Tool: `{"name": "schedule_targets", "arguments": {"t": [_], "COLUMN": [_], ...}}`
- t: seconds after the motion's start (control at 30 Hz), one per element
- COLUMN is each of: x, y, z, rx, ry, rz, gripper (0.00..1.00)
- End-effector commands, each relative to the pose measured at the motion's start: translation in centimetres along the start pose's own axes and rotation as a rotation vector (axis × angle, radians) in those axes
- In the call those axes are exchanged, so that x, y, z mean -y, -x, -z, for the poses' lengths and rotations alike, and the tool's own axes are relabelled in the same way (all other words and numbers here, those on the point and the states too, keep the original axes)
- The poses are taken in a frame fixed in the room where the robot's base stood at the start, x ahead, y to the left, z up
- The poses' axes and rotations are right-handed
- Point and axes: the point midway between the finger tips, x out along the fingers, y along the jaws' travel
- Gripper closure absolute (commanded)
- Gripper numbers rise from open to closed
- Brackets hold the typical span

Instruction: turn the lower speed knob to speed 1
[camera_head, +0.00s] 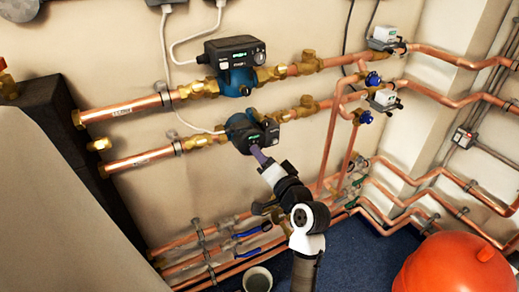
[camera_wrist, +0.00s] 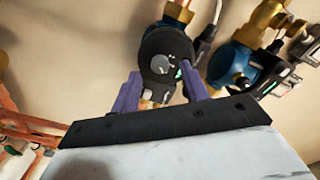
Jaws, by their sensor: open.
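The lower pump (camera_head: 240,124) has a blue body and a black control head with a small green display. My gripper (camera_head: 258,152) is at this head's lower front in the head view, partly covering it. In the wrist view, my gripper (camera_wrist: 160,72) is open, with one purple finger on each side of the round black head. The lower speed knob (camera_wrist: 160,63) is a small grey dial on that head, between the fingertips as seen from the wrist. I cannot tell whether the fingers touch it, nor read its setting.
The upper pump (camera_head: 236,80) sits on the copper pipe above, with its own black head and round knob; it also shows at right in the wrist view (camera_wrist: 232,62). Copper pipes (camera_head: 135,161) run along the wall. A red tank (camera_head: 450,268) and a bucket (camera_head: 257,280) stand low.

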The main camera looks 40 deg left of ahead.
Motion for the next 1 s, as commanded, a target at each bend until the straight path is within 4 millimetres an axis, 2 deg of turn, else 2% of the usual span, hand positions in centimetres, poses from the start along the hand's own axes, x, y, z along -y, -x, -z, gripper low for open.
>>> {"name": "schedule_targets", "arguments": {"t": [0.2,0.53,0.87,1.0], "x": [0.1,0.0,0.0,0.0], "y": [-2.1,-2.3,-2.3,-2.2], "z": [0.0,0.0,0.0,0.0], "rx": [0.000,-0.001,-0.001,-0.001], "ry": [0.000,0.001,0.001,0.005], "rz": [0.001,0.001,0.001,0.001], "gripper": [0.55,0.56,1.00,1.00]}}
